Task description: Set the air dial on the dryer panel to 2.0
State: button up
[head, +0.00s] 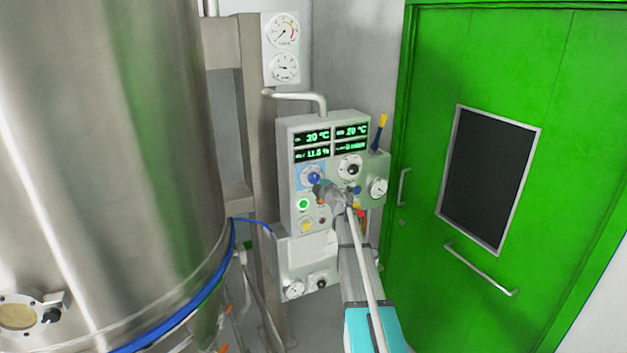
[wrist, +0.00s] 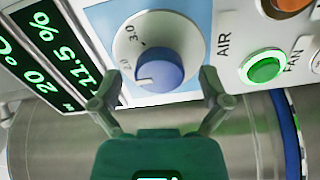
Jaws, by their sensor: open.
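The air dial (wrist: 160,68) is a blue knob on a round light scale plate (wrist: 128,45) with a blue backing, beside the printed word AIR. Its white pointer mark is on the lower-left side of the knob in the wrist view. The dial also shows in the head view (head: 314,177) on the dryer panel (head: 287,150). My gripper (wrist: 160,82) is open, with one finger on each side of the knob; contact is not visible. It also shows in the head view (head: 323,188).
A lit green button (wrist: 264,67) marked FAN is close to the right finger in the wrist view. Green displays (head: 331,143) are above the dial. A black-knobbed dial (head: 351,168) is to its right. A large steel vessel (head: 100,160) stands left, a green door (head: 420,130) right.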

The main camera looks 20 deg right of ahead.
jog(key=s, duration=1)
jog(key=shift+s+d, duration=0.15)
jog(key=shift+s, duration=0.15)
jog(key=shift+m+h, duration=0.3)
jog(key=s+a+f+m+g+h+b, duration=0.3)
jog(key=s+a+f+m+g, duration=0.2)
jog(key=s+f+m, duration=0.3)
jog(key=s+a+f+m+g+h+b, duration=0.25)
jog(key=s+a+f+m+g, duration=0.3)
jog(key=f+m, duration=0.3)
jog(key=s+a+f+g+y+b, duration=0.1)
jog(key=s+a+f+g+y, duration=0.1)
jog(key=s+a, duration=0.6)
jog(key=s+a+f+g+y+b, duration=0.1)
jog(key=s+a+f+g+y, duration=0.2)
jog(key=s+a+f+g, duration=0.2)
jog(key=s+a+f, duration=0.2)
jog(key=s+a, duration=0.1)
jog(key=a, duration=0.1)
jog(key=shift+a+f, duration=0.25)
jog(key=shift+a, duration=0.05)
jog(key=shift+n+g+y, duration=0.25)
dwell(0.4)
